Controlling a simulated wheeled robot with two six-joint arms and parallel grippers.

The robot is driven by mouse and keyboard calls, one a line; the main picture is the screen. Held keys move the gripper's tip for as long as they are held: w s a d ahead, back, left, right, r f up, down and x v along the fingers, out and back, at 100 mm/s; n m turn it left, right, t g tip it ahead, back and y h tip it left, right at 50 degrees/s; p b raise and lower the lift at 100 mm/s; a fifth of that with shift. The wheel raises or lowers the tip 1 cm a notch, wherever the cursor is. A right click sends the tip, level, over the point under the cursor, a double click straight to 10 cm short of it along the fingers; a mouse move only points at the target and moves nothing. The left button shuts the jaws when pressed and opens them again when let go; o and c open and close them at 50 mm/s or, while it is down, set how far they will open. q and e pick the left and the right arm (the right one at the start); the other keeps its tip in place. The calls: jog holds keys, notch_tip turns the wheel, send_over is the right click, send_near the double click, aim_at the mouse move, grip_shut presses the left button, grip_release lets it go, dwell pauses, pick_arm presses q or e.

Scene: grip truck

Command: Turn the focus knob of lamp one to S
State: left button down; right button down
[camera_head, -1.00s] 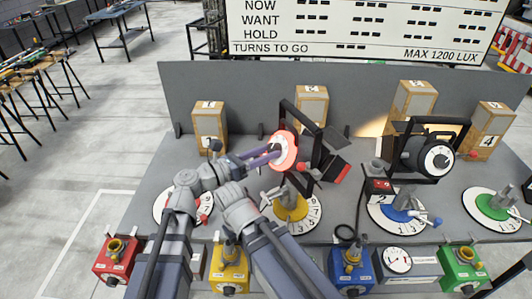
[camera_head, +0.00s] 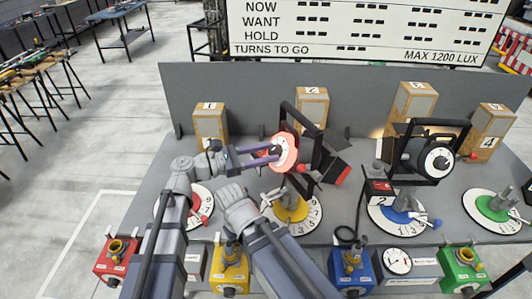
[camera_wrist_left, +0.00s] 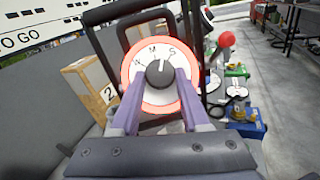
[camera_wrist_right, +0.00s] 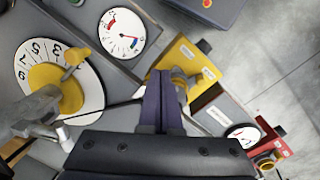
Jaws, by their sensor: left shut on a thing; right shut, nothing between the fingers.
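The focus knob (camera_wrist_left: 160,73) is dark and sits at the middle of a white, red-rimmed dial (camera_wrist_left: 136,82) on the back of a black lamp (camera_head: 320,150). The dial's letters M and S show above the knob. The knob's pale mark faces up toward them, but I cannot tell its exact letter. My left gripper (camera_wrist_left: 158,97) is shut on the knob with a purple finger on each side; it also shows in the head view (camera_head: 262,156). My right gripper (camera_wrist_right: 163,98) is shut and empty near a yellow box (camera_wrist_right: 190,65); my arm hides it in the head view.
A second black lamp (camera_head: 428,156) stands to the right above a blue turntable (camera_head: 398,215). A yellow turntable (camera_head: 291,208) is under the first lamp. Numbered cartons, such as carton 2 (camera_head: 312,105), stand along the grey back panel (camera_head: 245,92). Coloured boxes line the front edge.

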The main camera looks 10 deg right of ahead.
pick_arm(q)
jog(key=shift+w+r+m+g+y+p, duration=0.15)
jog(key=shift+m+g+p, duration=0.2)
jog(key=shift+m+g, duration=0.6)
jog(key=shift+w+r+m+g+y+p, duration=0.15)
jog(key=shift+m+g+p, duration=0.2)
jog(key=shift+m, duration=1.1)
jog(key=shift+f+m, duration=0.15)
jog(key=shift+m, duration=0.15)
jog(key=shift+s, duration=0.1)
jog(key=shift+c, duration=2)
grip_release()
jog(key=a, duration=0.7)
jog(key=shift+w+a+r+p, duration=0.3)
jog(key=shift+a+p, duration=0.05)
